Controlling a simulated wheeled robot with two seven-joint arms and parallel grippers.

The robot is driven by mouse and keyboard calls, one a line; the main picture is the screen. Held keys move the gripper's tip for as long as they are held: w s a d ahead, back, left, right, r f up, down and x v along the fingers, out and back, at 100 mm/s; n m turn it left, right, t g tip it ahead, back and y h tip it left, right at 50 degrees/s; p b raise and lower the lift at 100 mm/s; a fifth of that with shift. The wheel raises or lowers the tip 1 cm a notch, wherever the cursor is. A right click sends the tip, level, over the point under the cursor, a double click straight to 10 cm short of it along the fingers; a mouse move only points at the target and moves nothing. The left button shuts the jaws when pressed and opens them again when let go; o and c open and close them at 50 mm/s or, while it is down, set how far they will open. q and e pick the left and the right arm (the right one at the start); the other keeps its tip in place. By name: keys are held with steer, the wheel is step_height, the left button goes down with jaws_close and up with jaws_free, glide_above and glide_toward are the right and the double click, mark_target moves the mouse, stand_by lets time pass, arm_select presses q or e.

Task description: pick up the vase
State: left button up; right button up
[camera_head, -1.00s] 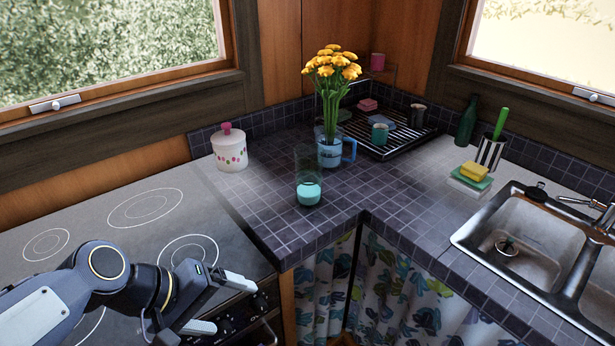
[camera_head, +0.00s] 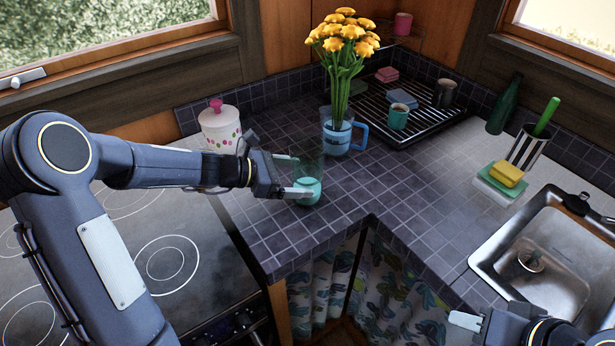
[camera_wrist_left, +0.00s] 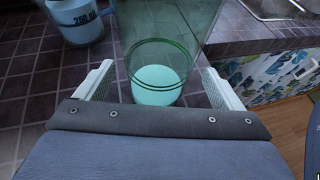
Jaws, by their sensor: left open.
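The vase (camera_head: 311,188) is a tall clear glass with a teal bottom. It stands upright on the dark tiled counter, near the corner. In the left wrist view the vase (camera_wrist_left: 157,82) stands between the two fingers, with its top out of frame. My left gripper (camera_head: 293,176) is open at the vase, with one finger on each side of it. I see no clear contact. My right gripper (camera_head: 467,320) shows only partly at the bottom right, far from the vase. I cannot tell its opening.
A blue measuring jug (camera_head: 336,140) with yellow flowers (camera_head: 343,32) stands just behind the vase. A white lidded jar (camera_head: 219,128) stands left, close behind my left forearm. A dish rack (camera_head: 420,113) is at the back, the sink (camera_head: 545,245) at right. Counter right of the vase is clear.

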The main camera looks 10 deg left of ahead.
arm_select(q)
steer(key=x, duration=0.3)
steer(key=shift+w+d+f, duration=0.1)
steer(key=shift+w+d, duration=0.1)
steer(key=shift+d, duration=0.05)
steer(key=c, duration=1.5)
